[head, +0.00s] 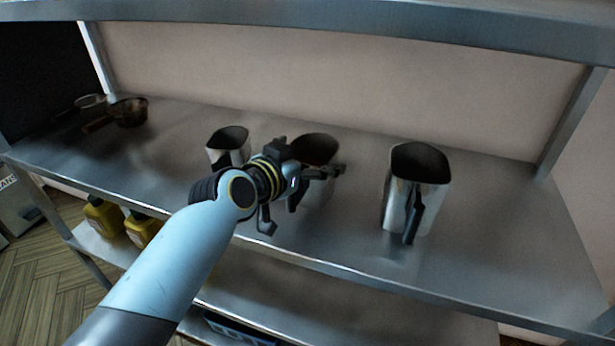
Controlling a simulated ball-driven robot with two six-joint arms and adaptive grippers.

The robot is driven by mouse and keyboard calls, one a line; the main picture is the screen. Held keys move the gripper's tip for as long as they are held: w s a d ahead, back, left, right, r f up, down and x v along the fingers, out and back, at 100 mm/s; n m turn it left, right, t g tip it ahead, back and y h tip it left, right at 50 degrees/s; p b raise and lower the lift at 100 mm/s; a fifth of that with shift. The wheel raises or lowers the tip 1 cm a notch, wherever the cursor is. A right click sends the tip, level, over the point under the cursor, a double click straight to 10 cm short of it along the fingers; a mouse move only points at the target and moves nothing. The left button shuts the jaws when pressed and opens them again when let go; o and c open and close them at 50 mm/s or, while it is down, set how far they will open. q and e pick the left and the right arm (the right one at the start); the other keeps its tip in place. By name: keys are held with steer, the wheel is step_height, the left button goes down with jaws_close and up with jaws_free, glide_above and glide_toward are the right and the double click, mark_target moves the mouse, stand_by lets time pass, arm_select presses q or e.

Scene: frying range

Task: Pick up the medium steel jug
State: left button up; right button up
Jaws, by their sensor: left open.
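Three steel jugs stand upright in a row on the metal shelf. The medium steel jug (318,149) is the middle one, partly hidden behind my left gripper. A smaller steel jug (227,146) stands to its left, and a larger one (416,190) with a black handle stands to its right. My left gripper (304,188) is open in front of the medium jug, with its fingers close to the jug's near side. I cannot tell whether they touch it. My right gripper is not in view.
The steel shelf (500,250) is bare at the right. A brown pan (129,111) and another pan (90,101) lie at the far left. An upper shelf (350,20) runs overhead. Yellow containers (104,217) stand on the lower shelf.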

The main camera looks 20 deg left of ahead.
arm_select(q)
steer(key=shift+r, duration=0.1)
steer(key=c, duration=1.4)
